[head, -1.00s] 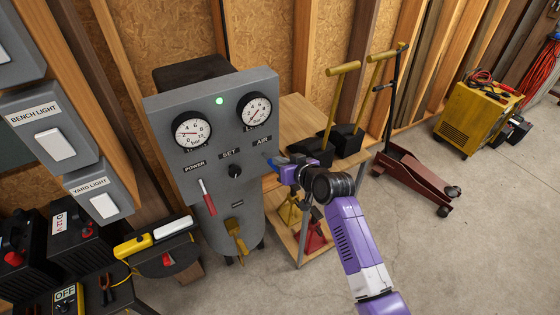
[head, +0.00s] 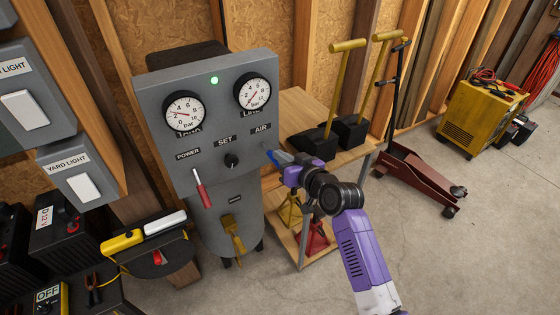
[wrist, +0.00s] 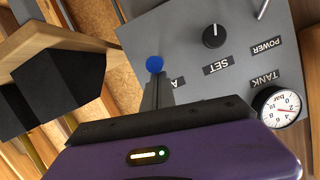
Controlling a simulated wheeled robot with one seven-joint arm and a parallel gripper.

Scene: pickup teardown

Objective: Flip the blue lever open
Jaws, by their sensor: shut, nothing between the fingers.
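The blue lever (head: 279,156) sticks out from the right side of the grey panel (head: 180,81), below the AIR label. In the wrist view its blue end (wrist: 154,63) shows as a round knob, just beyond my fingertips. My gripper (wrist: 156,88) is shut and empty, with its fingers pointing at the panel. In the head view my purple gripper (head: 291,170) is just right of and below the lever. I cannot tell whether the fingers touch it.
A red-handled POWER lever (head: 202,196) hangs down at the panel's lower left, and a black SET knob (head: 231,160) is at its middle. A wooden table (head: 284,125) with yellow-handled black tools stands behind my gripper.

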